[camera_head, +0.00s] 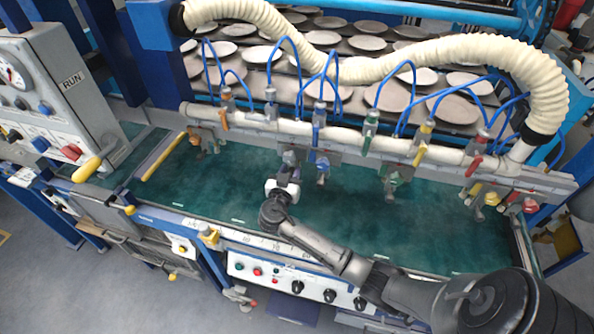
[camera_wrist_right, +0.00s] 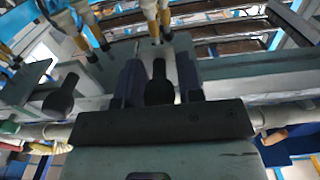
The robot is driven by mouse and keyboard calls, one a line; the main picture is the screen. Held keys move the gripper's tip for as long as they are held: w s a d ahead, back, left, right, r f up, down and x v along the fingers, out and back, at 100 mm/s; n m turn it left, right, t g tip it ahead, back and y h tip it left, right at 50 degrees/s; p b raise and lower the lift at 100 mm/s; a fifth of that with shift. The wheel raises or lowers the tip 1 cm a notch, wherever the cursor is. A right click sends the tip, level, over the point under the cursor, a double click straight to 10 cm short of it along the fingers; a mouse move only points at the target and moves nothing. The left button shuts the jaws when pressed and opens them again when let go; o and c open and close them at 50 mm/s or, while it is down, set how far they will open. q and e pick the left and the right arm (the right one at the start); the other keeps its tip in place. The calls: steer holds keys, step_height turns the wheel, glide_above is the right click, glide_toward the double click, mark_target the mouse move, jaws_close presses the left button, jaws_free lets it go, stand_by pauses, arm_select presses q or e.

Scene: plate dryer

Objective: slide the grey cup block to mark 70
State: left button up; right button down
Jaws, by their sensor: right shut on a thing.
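The grey cup block (camera_head: 291,158) hangs on the lower rail (camera_head: 350,153) over the green bed, just left of the blue cup block (camera_head: 321,164). My right gripper (camera_head: 286,180) reaches up to it from the front and partly covers it. In the wrist view the right gripper's two fingers (camera_wrist_right: 160,85) are shut around a dark upright knob (camera_wrist_right: 158,88) of the grey block. My left gripper is in neither view. The marks along the scale (camera_head: 270,243) on the front edge are too small to read surely.
A green cup block (camera_head: 393,180) and yellow and red ones (camera_head: 478,192) hang farther right; another block (camera_head: 205,136) hangs at the far left. Blue hoses and a cream duct (camera_head: 350,70) run above. A control panel (camera_head: 300,285) is on the front.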

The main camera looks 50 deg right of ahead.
steer(key=shift+w, duration=0.1)
steer(key=c, duration=1.2)
jaws_free()
steer(key=o, duration=0.3)
steer(key=shift+a, duration=0.1)
steer(key=v, duration=1.3)
steer(key=shift+a+b, duration=0.35)
steer(key=shift+b, duration=0.1)
